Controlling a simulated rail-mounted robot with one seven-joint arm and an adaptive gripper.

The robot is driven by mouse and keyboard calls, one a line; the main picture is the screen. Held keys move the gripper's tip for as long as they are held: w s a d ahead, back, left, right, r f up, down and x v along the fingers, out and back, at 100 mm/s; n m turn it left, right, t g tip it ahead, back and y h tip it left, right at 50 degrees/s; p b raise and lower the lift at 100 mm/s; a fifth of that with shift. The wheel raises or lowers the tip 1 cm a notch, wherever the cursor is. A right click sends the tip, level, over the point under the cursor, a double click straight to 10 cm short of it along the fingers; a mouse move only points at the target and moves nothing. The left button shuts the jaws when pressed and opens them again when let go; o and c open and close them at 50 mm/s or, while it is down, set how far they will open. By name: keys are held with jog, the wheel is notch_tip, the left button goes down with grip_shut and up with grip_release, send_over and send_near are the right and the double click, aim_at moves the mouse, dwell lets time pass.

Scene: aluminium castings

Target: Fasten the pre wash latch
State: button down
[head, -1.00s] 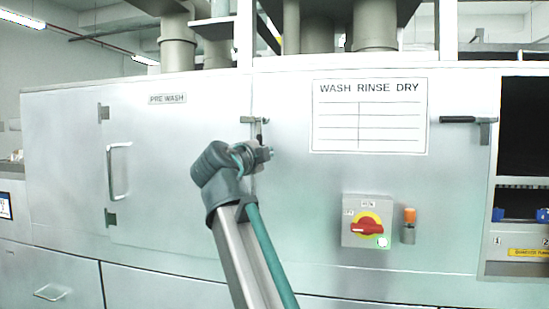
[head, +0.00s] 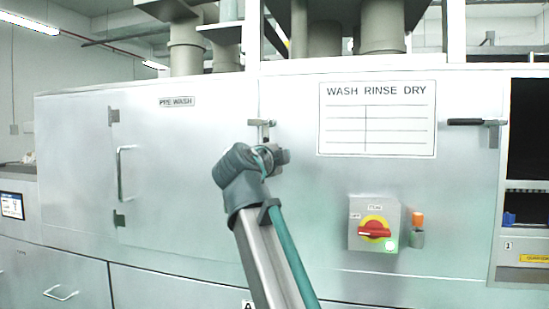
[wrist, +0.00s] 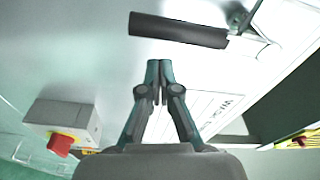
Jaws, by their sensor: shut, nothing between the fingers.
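The pre wash door (head: 185,175) is flush with the panel beside it, its label (head: 177,101) at the top. The pre wash latch (head: 262,123) is at the door's right edge, a small metal piece with a short part hanging down. My gripper (head: 284,156) is just below and right of it in the head view, its fingertips largely hidden by my wrist. In the wrist view, my gripper (wrist: 158,66) is shut and empty. A dark bar handle (wrist: 178,30) on a metal bracket (wrist: 248,32) lies beyond the fingertips, with a visible gap; it appears to be this latch.
A similar latch with a dark handle (head: 465,122) is at the right. A red and yellow switch (head: 374,230) on a grey box and an orange-topped fitting (head: 417,222) project below the sign (head: 377,118). The door handle (head: 122,172) is at the left.

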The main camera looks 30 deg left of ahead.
jog(key=s+d+p, duration=0.2)
jog(key=s, duration=0.7)
jog(key=shift+s+p, duration=0.3)
